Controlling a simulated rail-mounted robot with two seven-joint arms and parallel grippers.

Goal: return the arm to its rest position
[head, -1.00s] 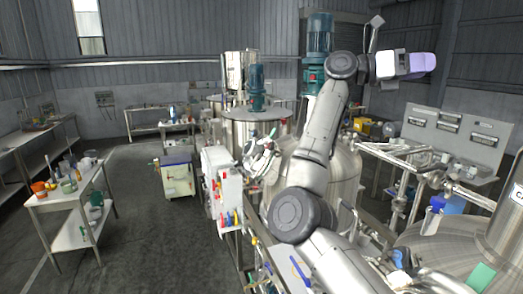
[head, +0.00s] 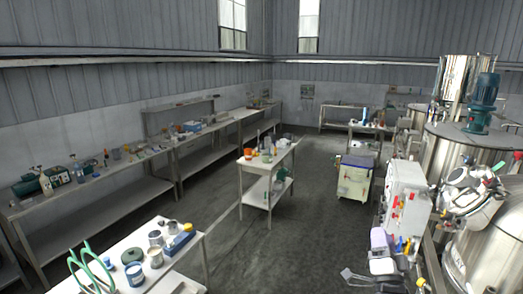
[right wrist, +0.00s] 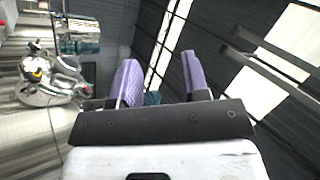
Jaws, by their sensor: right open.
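My right gripper (head: 379,237) is low at the right of the head view, with purple finger pads above a white body. The rest of that arm runs out of the bottom of the view. In the right wrist view the two purple fingers of this gripper (right wrist: 158,60) stand apart, with nothing between them. It is open and empty, in the air. My left gripper is not in view.
A white control box (head: 405,200) and a steel tank (head: 455,160) stand close by at the right. A wheeled cabinet (head: 355,178) and a small table (head: 254,165) stand farther back. The middle floor (head: 310,235) is clear.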

